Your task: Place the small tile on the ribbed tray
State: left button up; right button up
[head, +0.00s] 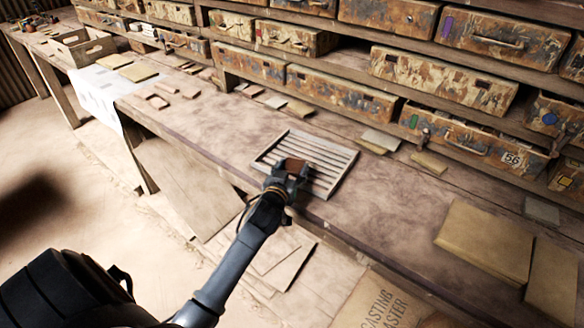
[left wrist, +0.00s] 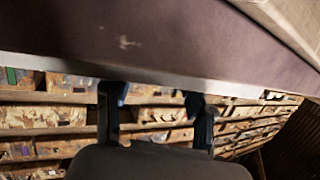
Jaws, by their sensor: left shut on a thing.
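The ribbed tray (head: 341,181) is a pale frame with parallel slats, lying near the front edge of the workbench. My left gripper (head: 289,174) is over the tray's near left part, shut on a small reddish-brown tile (head: 294,165). I cannot tell whether the tile touches the slats. In the left wrist view the two dark fingers of my left gripper (left wrist: 155,118) stand apart, and the tile between them is not clear. My right gripper is not in view.
The wooden workbench (head: 400,215) is clear just right of the tray. Several small tiles (head: 158,101) lie farther left. Flat tan boards (head: 487,240) lie at the right. Shelves with rusty drawers (head: 443,80) stand behind. Loose sheets lean below the bench.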

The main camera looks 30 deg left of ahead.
pick_arm(q)
jog(key=o, duration=1.2)
jog(key=shift+r, duration=0.1)
jog(key=shift+r, duration=0.3)
jog(key=v, duration=1.2)
jog(key=shift+r, duration=0.3)
